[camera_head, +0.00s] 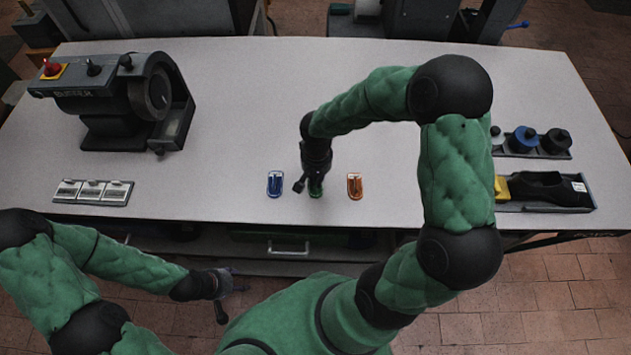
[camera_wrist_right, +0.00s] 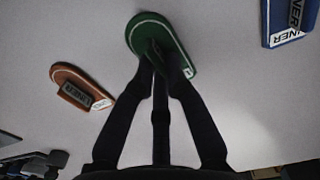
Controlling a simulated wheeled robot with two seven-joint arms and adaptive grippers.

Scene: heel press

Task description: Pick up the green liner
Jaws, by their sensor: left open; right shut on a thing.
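The green liner (camera_wrist_right: 146,33) lies flat on or just above the table, under my right gripper (camera_wrist_right: 160,72). In the head view the green liner (camera_head: 316,188) is mostly hidden by my right gripper (camera_head: 314,178), which points down at it between the blue and orange liners. The right fingers are shut on the middle of the green liner. I cannot tell whether it touches the table. My left gripper (camera_head: 228,288) is low in front of the table edge, away from the liners, open and empty.
A blue liner (camera_head: 275,184) lies left of the green one and an orange liner (camera_head: 354,186) right of it. A grinding machine (camera_head: 125,100) and three small labelled boxes (camera_head: 92,191) stand at the left. A tray (camera_head: 590,196) and spools (camera_head: 524,139) are at the right.

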